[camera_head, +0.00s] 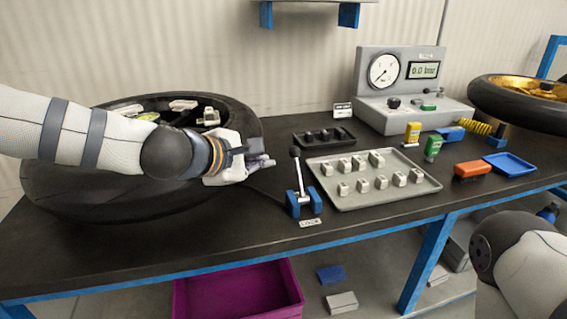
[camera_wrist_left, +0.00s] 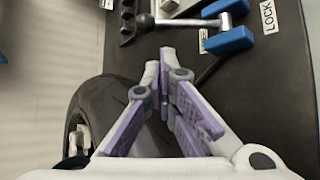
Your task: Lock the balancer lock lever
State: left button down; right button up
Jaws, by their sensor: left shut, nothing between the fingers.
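In the left wrist view the knob (camera_wrist_left: 144,22) and blue base (camera_wrist_left: 229,41) show beyond the fingertips, and the label (camera_wrist_left: 268,17) reads LOCK. My left gripper (camera_head: 270,161) is shut and empty, just left of the knob and apart from it in the wrist view (camera_wrist_left: 166,55). My right gripper is not in view.
A large tyre (camera_head: 80,195) lies under my left arm. A grey tray (camera_head: 425,183) of several metal weights is right of the lever, and a black tray (camera_head: 345,137) is behind it. A gauge unit (camera_head: 372,100) stands at the back. A purple crate (camera_head: 240,290) is below the bench.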

aim_at(298, 172)
pick_arm(q)
jog(key=b+x, duration=0.1)
jog(key=x, duration=0.8)
jog(key=shift+f, duration=0.2)
jog(key=shift+w+d, duration=0.2)
jog(key=shift+w, duration=0.15)
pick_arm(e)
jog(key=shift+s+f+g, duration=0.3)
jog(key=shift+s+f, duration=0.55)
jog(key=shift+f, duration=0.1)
pick_arm(q)
jog(key=shift+d+b, duration=0.1)
jog(key=shift+b, duration=0.2)
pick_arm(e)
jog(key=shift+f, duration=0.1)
